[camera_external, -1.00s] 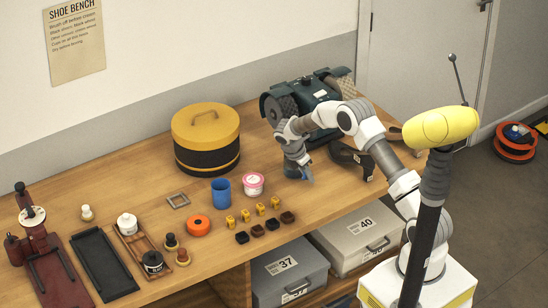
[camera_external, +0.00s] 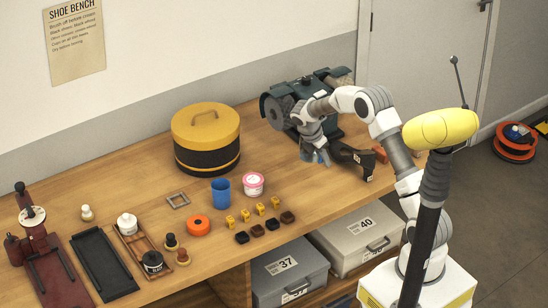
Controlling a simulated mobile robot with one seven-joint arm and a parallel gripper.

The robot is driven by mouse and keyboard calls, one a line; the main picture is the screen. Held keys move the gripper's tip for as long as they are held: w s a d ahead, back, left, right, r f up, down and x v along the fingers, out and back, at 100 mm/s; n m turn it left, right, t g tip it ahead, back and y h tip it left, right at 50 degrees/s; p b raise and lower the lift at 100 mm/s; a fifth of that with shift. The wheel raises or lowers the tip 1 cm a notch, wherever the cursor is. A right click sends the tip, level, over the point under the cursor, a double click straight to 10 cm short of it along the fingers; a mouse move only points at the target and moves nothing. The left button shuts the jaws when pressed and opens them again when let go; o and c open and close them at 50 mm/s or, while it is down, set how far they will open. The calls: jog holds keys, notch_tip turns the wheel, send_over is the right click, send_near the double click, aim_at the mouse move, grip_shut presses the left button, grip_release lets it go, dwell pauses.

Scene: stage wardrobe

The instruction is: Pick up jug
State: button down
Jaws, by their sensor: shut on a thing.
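My gripper (camera_external: 318,157) is at the right part of the bench, in front of the dark polishing machine and just left of a black stand. It is shut on a small dark blue thing (camera_external: 307,153), which I take to be the jug. My gripper and wrist hide most of it, so its handle and spout cannot be made out. It seems to be just above the bench top, but the gap is unclear. A blue cup (camera_external: 221,191) without a visible handle stands upright on the bench, well left of my gripper.
The polishing machine (camera_external: 300,98) stands behind my gripper. The black stand (camera_external: 352,157) and an orange block (camera_external: 380,154) are close on its right. A pink-lidded tub (camera_external: 253,183) and a yellow-black round box (camera_external: 206,139) are to the left. Bare bench lies between.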

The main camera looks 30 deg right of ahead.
jog(key=s+d+r, duration=0.3)
jog(key=d+r, duration=0.1)
jog(key=d, duration=0.1)
jog(key=shift+s+d, duration=0.25)
jog(key=shift+s, duration=0.1)
dwell(0.4)
